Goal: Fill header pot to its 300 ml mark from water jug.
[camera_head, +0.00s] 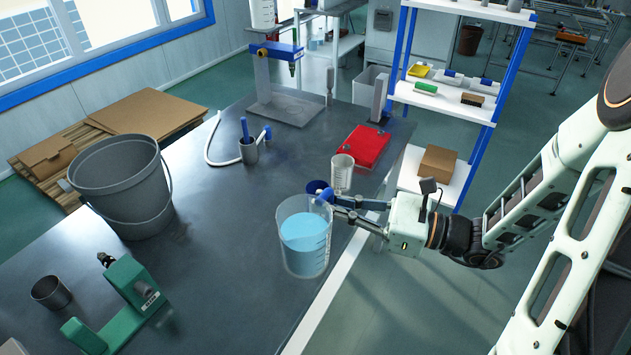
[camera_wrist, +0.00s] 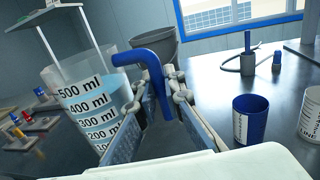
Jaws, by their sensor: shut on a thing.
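The water jug (camera_head: 305,238) is clear, with a blue handle and blue water inside, near the table's right edge in the head view. I cannot tell whether it touches the table. My gripper (camera_head: 337,203) is shut on its handle. In the wrist view the jug (camera_wrist: 88,100) shows marks up to 500 ml, and my gripper (camera_wrist: 155,105) has its fingers either side of the blue handle (camera_wrist: 152,62). A clear graduated vessel (camera_head: 262,14) sits high on the stand at the back, cut by the frame's top; it may be the header pot. Its level is unreadable.
A blue cup (camera_wrist: 250,122) and a clear graduated cup (camera_head: 342,172) stand just beyond the jug. A red case (camera_head: 362,147), grey bucket (camera_head: 122,190), green device (camera_head: 135,285) and a small pot with a white hose (camera_head: 249,151) are on the table. The table's middle is clear.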

